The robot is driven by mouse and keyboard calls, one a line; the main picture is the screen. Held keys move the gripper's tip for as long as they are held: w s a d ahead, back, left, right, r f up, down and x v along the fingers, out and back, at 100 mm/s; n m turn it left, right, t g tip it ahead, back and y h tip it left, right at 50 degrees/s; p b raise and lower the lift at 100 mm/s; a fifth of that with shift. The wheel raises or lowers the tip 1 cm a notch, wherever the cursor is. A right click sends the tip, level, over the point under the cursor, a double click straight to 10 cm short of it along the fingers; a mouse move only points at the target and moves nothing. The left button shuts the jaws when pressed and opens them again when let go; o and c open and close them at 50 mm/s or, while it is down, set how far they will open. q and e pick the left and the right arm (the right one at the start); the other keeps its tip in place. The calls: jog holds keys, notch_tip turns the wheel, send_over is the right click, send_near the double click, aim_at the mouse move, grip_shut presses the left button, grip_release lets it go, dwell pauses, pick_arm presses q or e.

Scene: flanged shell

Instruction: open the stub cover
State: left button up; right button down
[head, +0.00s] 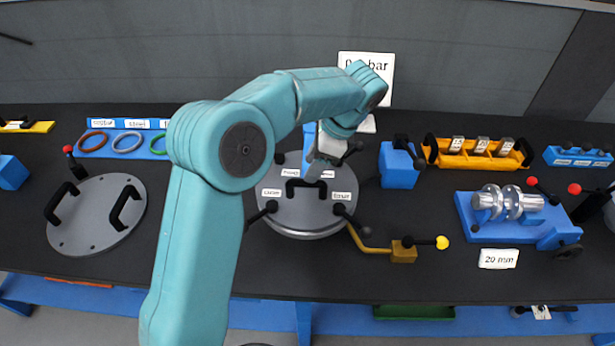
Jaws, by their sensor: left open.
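The stub cover (300,215) is a round grey disc at the middle of the bench in the head view. It has a black handle (305,190) across its middle, small white labels on top and several black-knobbed clamps around its rim. My left arm reaches over from the front left, and its gripper (314,174) points down at the cover, just above or at the handle. Its jaws are open; whether they touch the handle cannot be told. My arm and wrist hide part of the cover's far side. My right gripper does not show.
A second grey disc (95,228) with two black handles lies at the left. Coloured rings (127,142) sit on a blue board behind it. A yellow-knobbed lever (418,242), a blue block (399,168), a yellow tray (470,160) and a blue fixture (490,228) stand at the right.

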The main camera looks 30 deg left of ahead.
pick_arm(q)
jog(key=x, duration=0.4)
jog(key=shift+w+f, duration=0.2)
jog(key=shift+f, duration=0.25)
jog(key=shift+s, duration=0.15)
jog(key=shift+s+a, duration=0.1)
jog(key=shift+s, duration=0.05)
jog(key=shift+w+f, duration=0.1)
jog(key=shift+w, duration=0.1)
jog(key=c, duration=0.7)
grip_shut()
jog(key=shift+s, duration=0.1)
